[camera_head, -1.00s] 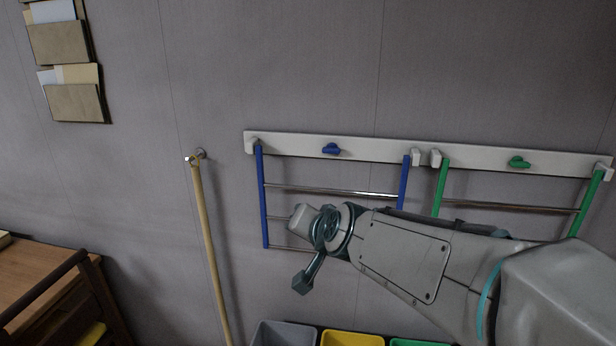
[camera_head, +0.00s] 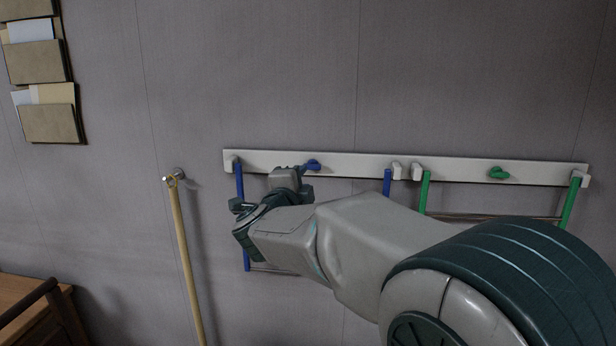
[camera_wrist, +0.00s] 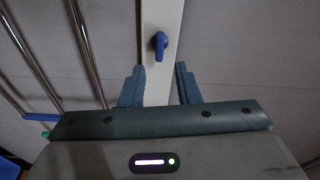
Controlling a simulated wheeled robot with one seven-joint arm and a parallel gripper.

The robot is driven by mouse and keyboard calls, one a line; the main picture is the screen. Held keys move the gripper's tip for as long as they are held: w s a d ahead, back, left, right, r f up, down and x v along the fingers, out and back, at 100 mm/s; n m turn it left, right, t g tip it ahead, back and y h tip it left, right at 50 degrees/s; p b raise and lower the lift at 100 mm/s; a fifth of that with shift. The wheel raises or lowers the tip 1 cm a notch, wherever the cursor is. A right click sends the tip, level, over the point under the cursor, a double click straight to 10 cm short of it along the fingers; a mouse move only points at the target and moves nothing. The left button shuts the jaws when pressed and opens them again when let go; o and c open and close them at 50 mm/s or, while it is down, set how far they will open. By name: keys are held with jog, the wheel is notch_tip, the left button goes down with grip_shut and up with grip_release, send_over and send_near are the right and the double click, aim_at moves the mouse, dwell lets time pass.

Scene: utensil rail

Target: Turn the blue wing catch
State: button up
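The blue wing catch (camera_head: 313,164) is on the white rail (camera_head: 345,164) above the blue-sided rack. It also shows in the wrist view (camera_wrist: 159,42), beyond my fingertips and roughly in line with the gap between them. My gripper (camera_wrist: 160,84) is open and empty, one finger on each side of the white rail in that picture. In the head view my gripper (camera_head: 290,178) is just left of and below the catch, and my wrist hides part of the blue rack (camera_head: 387,182). I see no contact with the catch.
A green wing catch (camera_head: 498,173) and a green-sided rack (camera_head: 424,192) are to the right. A wooden pole (camera_head: 184,255) hangs on the wall at left. Paper holders (camera_head: 48,122) are at upper left. The wall above the rail is clear.

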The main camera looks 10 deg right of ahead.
aim_at(312, 168)
jog(key=shift+p+x, duration=0.3)
jog(key=shift+x, duration=3)
grip_shut()
